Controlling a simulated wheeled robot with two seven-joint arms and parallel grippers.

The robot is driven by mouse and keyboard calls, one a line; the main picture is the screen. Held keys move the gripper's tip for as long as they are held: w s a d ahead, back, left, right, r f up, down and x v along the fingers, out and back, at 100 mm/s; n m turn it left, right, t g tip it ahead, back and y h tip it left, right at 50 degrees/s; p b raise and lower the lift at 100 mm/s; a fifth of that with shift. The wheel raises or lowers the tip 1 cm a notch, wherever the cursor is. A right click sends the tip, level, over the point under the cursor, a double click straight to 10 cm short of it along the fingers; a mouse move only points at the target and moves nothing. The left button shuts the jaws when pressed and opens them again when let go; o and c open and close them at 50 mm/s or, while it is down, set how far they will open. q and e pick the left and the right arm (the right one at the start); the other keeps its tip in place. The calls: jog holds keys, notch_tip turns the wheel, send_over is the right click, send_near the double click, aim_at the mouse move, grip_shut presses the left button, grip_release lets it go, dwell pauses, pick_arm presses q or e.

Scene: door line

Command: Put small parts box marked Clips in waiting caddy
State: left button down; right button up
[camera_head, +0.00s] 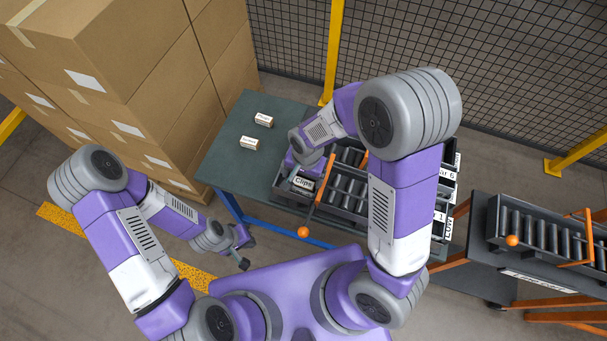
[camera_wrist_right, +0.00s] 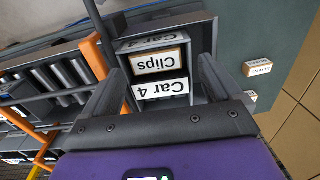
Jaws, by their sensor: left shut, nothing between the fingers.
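The small box marked Clips (camera_head: 303,183) stands in an end compartment of the dark caddy (camera_head: 277,185) on the green table. In the right wrist view the Clips box (camera_wrist_right: 158,61) sits between two white Car 4 labels, inside the compartment walls. My right gripper (camera_wrist_right: 160,72) is open, its fingers apart on either side of the box, with no clear contact. In the head view my right wrist hides most of that gripper. My left gripper (camera_head: 243,260) is shut and empty, low in front of the table, away from the caddy.
Two small labelled boxes (camera_head: 264,119) (camera_head: 249,143) lie on the green table (camera_head: 235,170). A second roller rack (camera_head: 545,228) stands at right. Cartons (camera_head: 140,80) are stacked at left; mesh fence (camera_head: 500,70) stands behind.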

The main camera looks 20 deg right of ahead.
jog(key=shift+s+d, duration=0.15)
jog(key=shift+d, duration=0.05)
dwell(0.3)
jog(key=shift+r, duration=0.45)
notch_tip(320, 180, up, 15)
jog(key=p, duration=0.9)
jog(key=shift+f, duration=0.15)
